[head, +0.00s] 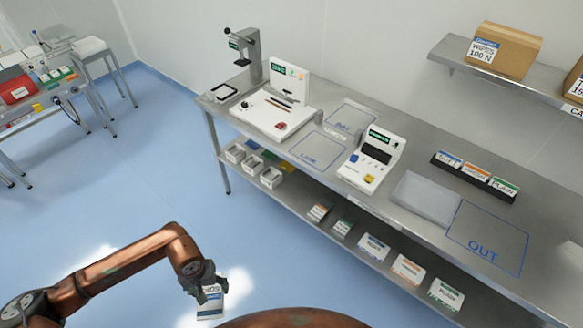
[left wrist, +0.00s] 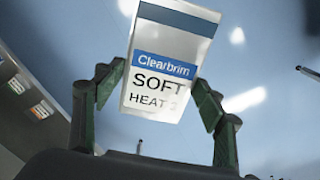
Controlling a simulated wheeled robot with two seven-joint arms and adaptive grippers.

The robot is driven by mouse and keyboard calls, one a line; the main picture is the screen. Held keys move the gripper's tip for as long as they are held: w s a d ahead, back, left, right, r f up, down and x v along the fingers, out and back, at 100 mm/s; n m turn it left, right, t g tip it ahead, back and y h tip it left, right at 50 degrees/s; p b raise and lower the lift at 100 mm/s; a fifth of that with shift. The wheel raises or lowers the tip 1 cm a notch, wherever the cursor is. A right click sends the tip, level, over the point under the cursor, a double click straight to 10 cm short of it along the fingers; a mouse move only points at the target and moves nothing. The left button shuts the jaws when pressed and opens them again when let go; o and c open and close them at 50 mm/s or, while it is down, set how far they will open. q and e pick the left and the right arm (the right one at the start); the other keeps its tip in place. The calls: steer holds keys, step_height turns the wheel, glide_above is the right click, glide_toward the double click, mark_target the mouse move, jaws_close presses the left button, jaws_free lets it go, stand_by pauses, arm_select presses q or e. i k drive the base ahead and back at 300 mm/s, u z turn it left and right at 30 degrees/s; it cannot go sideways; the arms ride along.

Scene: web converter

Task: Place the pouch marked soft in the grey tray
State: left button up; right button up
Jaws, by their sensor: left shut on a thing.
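The pouch marked SOFT (head: 212,307) is white with a blue band and hangs in my left gripper (head: 205,287), above the blue floor and well in front of the bench. The left wrist view shows the pouch (left wrist: 160,65) between the two green fingers of my left gripper (left wrist: 158,85), its SOFT label facing the camera. The grey tray (head: 426,199) is a shallow, pale grey shape on the bench top, right of the white keypad device and left of the blue OUT outline. Its inside is hard to make out. My right gripper is not in view.
The steel bench (head: 390,225) has a lower shelf with several pouches and white bins (head: 271,177). A keypad device (head: 371,160) stands left of the tray, and a black holder (head: 475,178) with labelled pouches behind it. The OUT area (head: 487,238) is bare.

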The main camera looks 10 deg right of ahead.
mark_target(417, 196)
steer(key=z, duration=1.8)
